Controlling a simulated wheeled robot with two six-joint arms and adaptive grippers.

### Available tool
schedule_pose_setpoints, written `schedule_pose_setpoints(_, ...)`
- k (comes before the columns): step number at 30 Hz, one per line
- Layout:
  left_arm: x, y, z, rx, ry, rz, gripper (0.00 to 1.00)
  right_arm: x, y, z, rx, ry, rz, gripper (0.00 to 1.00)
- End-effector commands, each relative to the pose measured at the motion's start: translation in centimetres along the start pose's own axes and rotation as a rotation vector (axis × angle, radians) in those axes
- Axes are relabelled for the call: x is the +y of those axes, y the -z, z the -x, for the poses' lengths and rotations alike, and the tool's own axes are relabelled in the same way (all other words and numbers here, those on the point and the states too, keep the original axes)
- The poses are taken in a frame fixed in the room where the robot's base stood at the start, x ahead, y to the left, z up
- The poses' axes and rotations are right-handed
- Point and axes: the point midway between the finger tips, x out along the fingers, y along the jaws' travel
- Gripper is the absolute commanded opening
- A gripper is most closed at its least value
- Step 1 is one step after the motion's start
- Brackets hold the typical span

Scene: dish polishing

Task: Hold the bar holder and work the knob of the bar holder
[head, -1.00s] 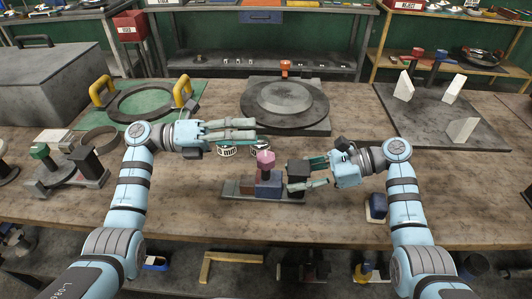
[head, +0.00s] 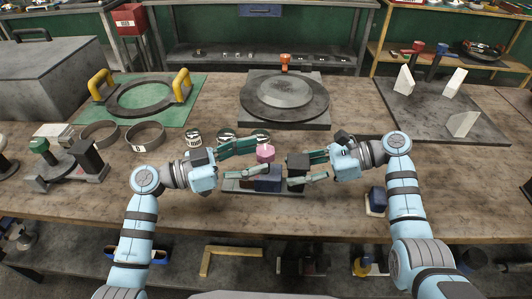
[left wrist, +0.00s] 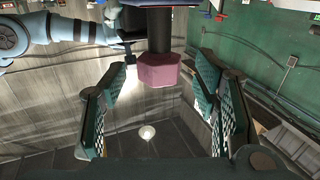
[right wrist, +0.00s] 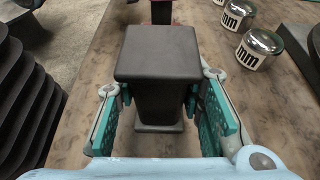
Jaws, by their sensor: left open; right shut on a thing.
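The bar holder (head: 232,185) lies on the workbench as a grey base with a dark blue block, a black upright block (head: 298,161) and a pink faceted knob (head: 265,153). The black block also shows in the right wrist view (right wrist: 158,55). My right gripper (head: 309,168) is shut on the black block, one finger on each side. My left gripper (head: 262,157) is open at the knob, its fingers spread on either side. In the left wrist view the knob (left wrist: 158,72) shows between the open fingers, near their tips; I see no clear contact.
Several metal cans (head: 194,137) stand behind the holder. Two dark rings (head: 145,136) and a green-knobbed fixture (head: 65,165) are at left. A round plate (head: 285,97) on a slab is behind. A small blue block (head: 377,198) lies right, near the front edge.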

Motion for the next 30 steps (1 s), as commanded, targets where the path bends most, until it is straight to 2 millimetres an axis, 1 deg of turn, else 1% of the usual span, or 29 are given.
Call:
schedule_pose_setpoints(1, 0.1, 0.1, -1.1, 0.004, -0.002, 0.002, 0.55, 0.0, 0.0, 0.0, 0.0, 0.001, 0.0, 0.1)
schedule_pose_setpoints(3, 0.0, 0.1, -2.3, 0.003, -0.001, 0.0, 0.55, 0.0, 0.0, 0.0, 0.0, 0.001, 0.0, 0.1)
schedule_pose_setpoints(6, 0.0, 0.0, -3.3, 0.0, -0.001, 0.0, 0.55, 0.0, 0.0, 0.0, 0.0, 0.001, 0.0, 0.1)
schedule_pose_setpoints(14, 0.0, 0.0, -3.5, -0.002, -0.001, -0.002, 0.55, 0.0, 0.0, 0.0, 0.0, 0.001, 0.0, 0.1)
schedule_pose_setpoints(15, 0.0, 0.0, -3.5, -0.001, -0.001, -0.002, 0.49, 0.0, 0.0, 0.0, 0.0, 0.001, 0.0, 0.1)
schedule_pose_setpoints(23, 0.0, 0.0, -3.5, -0.001, 0.0, -0.002, 0.07, 0.0, 0.0, 0.0, 0.0, 0.001, 0.0, 0.1)
schedule_pose_setpoints(24, 0.0, 0.0, -3.5, -0.001, -0.001, -0.002, 0.06, 0.0, 0.0, 0.0, 0.0, 0.001, 0.0, 0.1)
schedule_pose_setpoints(30, 0.0, -0.1, -3.5, -0.004, -0.021, 0.0, 0.06, 0.0, 0.0, 0.0, 0.0, 0.001, 0.0, 0.1)
